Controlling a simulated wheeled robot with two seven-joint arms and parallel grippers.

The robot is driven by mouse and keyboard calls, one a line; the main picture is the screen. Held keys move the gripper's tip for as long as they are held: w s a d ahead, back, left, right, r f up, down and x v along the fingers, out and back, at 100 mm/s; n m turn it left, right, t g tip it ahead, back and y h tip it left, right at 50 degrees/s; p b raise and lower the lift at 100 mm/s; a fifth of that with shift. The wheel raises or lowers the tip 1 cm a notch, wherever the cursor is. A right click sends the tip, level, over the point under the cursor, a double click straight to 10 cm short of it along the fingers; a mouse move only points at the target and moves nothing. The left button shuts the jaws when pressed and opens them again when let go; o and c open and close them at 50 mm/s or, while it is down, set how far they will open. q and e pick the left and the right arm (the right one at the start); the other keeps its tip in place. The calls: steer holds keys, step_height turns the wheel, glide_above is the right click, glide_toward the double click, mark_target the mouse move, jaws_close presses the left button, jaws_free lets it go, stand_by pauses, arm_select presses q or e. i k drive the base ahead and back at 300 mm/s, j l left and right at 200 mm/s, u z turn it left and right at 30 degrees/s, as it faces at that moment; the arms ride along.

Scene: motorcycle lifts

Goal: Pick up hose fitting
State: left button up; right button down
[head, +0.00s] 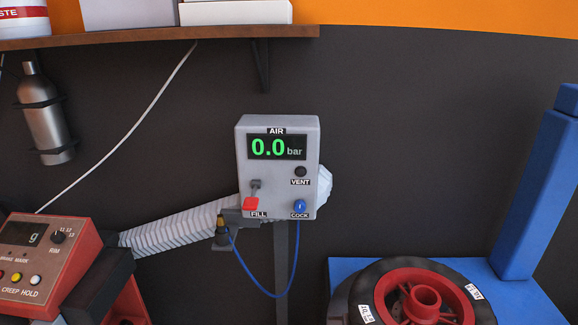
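The hose fitting (220,224), a small piece with a brass-coloured upper part, sits upright in a dark holder (222,241) at the lower left of the grey air box (277,190). A thin blue hose (250,280) runs from beside the fitting, loops down and rises to the blue cock knob (299,206) on the box. How the fitting is seated in its holder is too small to tell. The box display reads 0.0 bar. Neither of my grippers shows in the head view.
A white ribbed tube (175,230) passes behind the box. A red scale-like console (40,265) stands at lower left. A wheel with a red rim (410,300) lies beside a blue post (540,190) at lower right. A shelf (150,34) and a grey bottle (45,115) are above left.

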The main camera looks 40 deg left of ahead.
mark_target(222, 226)
steer(key=k+j, duration=0.1)
steer(key=j, duration=0.4)
steer(key=k+j, duration=0.1)
steer(key=j, duration=0.45)
steer(key=k+j, duration=0.1)
steer(key=j, duration=0.4)
steer(key=k+j, duration=0.1)
steer(key=j, duration=0.4)
